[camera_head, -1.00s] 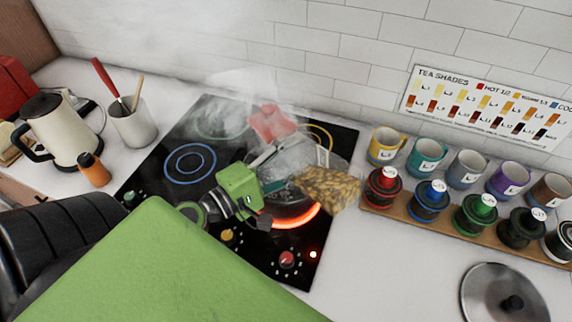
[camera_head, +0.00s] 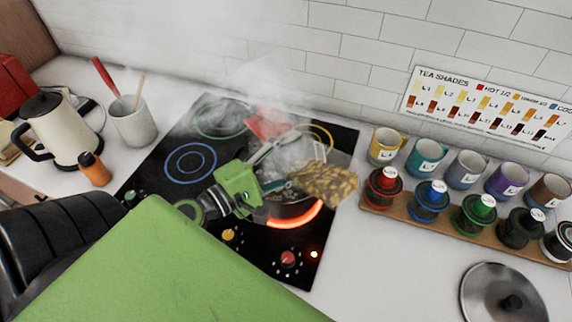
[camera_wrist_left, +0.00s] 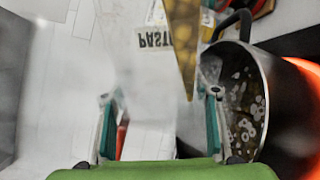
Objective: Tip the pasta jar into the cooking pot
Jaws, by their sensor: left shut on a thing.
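The clear pasta jar, with yellow-brown pasta (camera_head: 328,186) gathered at its right end, lies tilted over the cooking pot (camera_head: 291,211) in the head view. My left gripper (camera_head: 268,186) is shut on the jar from the left. In the left wrist view the jar's label (camera_wrist_left: 156,40) reads upside down between the two teal-padded fingers (camera_wrist_left: 160,122). The pot (camera_wrist_left: 278,110) shows there at right, with bubbling liquid inside. Steam and the gripper partly hide the jar and pot; I cannot tell whether pasta is falling. My right gripper is not in view.
The pot stands on a glowing burner of the black cooktop (camera_head: 190,130). A red object (camera_head: 268,124) is behind it. A mug and canister rack (camera_head: 480,238) and a pot lid (camera_head: 505,294) are at right. A kettle (camera_head: 62,130) and utensil crock (camera_head: 133,122) are at left.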

